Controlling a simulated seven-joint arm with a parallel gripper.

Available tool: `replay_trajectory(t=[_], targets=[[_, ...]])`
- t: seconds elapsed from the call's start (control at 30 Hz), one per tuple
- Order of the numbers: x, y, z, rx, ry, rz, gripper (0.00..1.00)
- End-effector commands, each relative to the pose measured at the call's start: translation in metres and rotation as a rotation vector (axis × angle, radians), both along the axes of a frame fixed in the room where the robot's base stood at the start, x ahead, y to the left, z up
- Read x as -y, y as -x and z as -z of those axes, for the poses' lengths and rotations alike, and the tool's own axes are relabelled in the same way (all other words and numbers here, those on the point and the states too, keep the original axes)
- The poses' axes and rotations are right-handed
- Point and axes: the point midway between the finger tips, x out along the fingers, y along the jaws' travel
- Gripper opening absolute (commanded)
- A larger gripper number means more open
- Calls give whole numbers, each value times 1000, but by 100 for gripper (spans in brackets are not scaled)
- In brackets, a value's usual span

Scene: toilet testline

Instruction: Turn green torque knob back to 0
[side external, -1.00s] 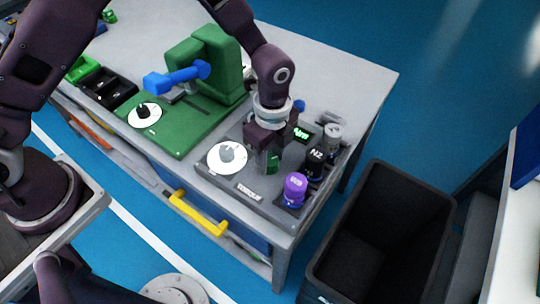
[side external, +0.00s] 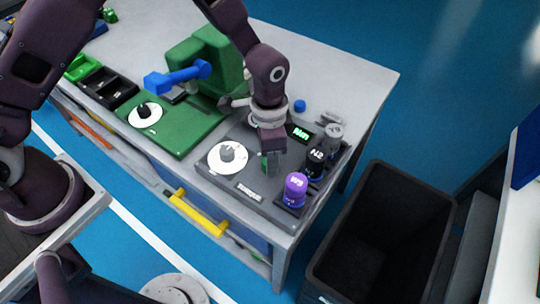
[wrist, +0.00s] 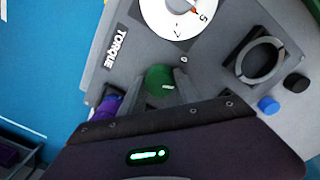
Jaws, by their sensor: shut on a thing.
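The green knob (wrist: 160,80) is a round green cap with a small pale mark, on the grey torque panel (wrist: 105,75). My gripper (wrist: 163,86) points down at it and is shut on it, one finger on each side. In the side view the gripper (side external: 271,158) stands over the panel (side external: 225,181), and only a sliver of the green knob (side external: 264,166) shows. A white numbered dial (side external: 228,158) with a pale centre knob is beside it. In the wrist view the dial (wrist: 180,12) is cut off by the top edge, with 5 and 7 readable.
A purple-topped canister (side external: 296,188), a black one (side external: 315,162) and a grey one (side external: 333,136) stand close right of the gripper. A lit green display (side external: 299,132) is behind. A green fixture (side external: 208,60) with a blue handle stands left. A dark bin (side external: 385,240) is right of the table.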

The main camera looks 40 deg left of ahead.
Motion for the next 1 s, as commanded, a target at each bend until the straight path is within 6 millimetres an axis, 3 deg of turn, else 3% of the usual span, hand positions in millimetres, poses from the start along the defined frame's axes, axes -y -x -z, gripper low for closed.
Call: replay_trajectory(t=[1.0], targets=[[1,0,-1,3,2,-895,0]])
